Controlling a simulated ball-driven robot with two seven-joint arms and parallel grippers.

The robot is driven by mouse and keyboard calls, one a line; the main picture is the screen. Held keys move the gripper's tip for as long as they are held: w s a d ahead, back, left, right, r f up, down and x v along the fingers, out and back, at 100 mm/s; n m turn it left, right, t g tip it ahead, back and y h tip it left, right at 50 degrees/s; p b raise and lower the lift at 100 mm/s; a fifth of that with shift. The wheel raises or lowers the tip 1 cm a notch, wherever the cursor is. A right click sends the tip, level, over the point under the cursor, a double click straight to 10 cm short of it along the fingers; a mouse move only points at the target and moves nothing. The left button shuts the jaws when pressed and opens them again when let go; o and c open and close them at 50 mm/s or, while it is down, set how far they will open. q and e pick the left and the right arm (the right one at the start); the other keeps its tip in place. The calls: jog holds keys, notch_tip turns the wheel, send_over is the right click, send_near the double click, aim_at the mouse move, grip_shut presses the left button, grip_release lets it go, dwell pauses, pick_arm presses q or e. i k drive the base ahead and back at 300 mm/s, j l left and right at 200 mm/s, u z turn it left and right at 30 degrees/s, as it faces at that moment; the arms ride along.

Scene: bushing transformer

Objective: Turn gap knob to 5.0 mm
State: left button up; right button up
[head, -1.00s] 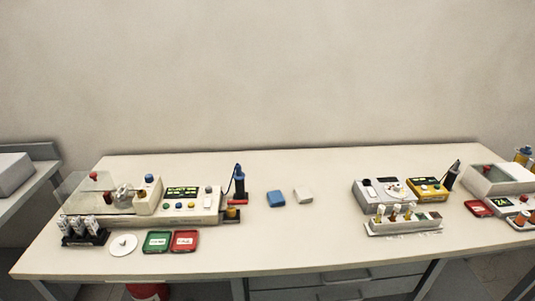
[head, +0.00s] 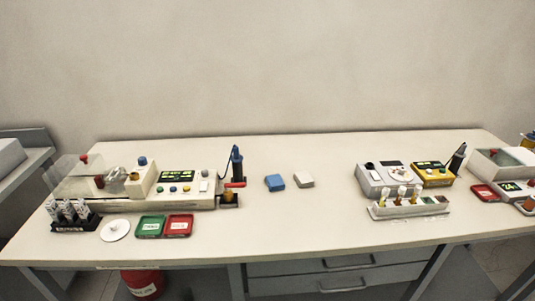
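A long cream tester (head: 172,188) stands on the left part of the bench. It has a dark display with green-yellow text, too small to read, and several coloured buttons. A blue knob (head: 142,161) sits on top of its raised block, next to a clear-covered chamber (head: 90,184). I cannot tell which knob sets the gap, nor its setting. Neither of my grippers is in view.
A rack of vials (head: 71,215), a white disc (head: 115,230), a green tray (head: 150,227) and a red tray (head: 179,226) lie before the tester. A blue block (head: 274,182) and a pale block (head: 303,180) lie mid-bench. A grey instrument (head: 388,180) and a yellow box (head: 433,174) stand right. The middle front is clear.

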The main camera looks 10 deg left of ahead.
aim_at(142, 162)
jog(key=u, duration=1.25)
